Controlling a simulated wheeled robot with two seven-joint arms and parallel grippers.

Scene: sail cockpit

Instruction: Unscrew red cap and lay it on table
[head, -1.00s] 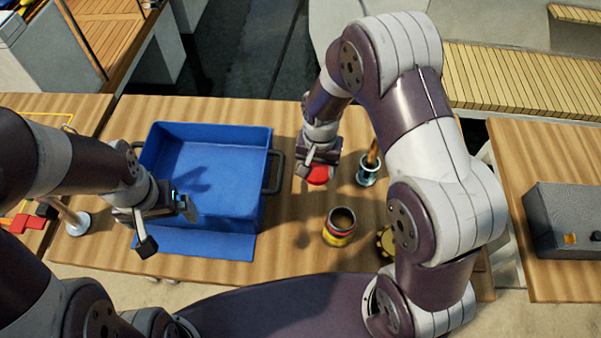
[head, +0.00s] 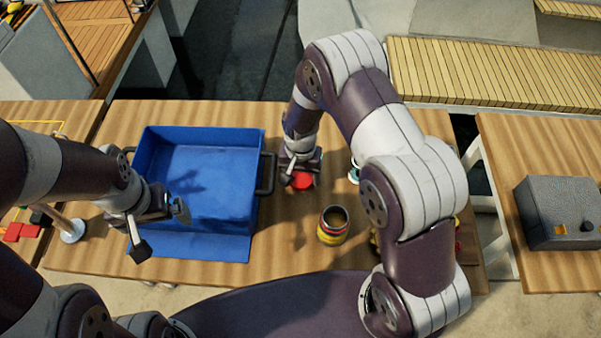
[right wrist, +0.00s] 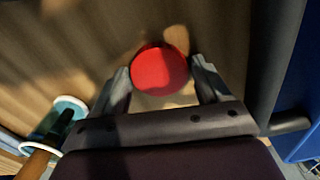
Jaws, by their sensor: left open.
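The red cap (head: 303,181) is between the fingers of my right gripper (head: 301,179), right of the blue tray. In the right wrist view the cap (right wrist: 159,70) sits between the two fingertips (right wrist: 160,78), which close on its sides. Whether its underside touches the table (head: 285,262) is hidden. An open-topped tin (head: 332,229) with red and yellow bands stands upright on the table, nearer me and right of the cap. My left gripper (head: 161,230) is open and empty over the tray's near left side.
The blue tray (head: 195,246) with dark handles fills the table's left middle. A light-blue-based holder (head: 354,175) stands right of the cap, partly hidden by my right arm. A grey box (head: 556,218) is on the right-hand table. Bare table lies between tray and tin.

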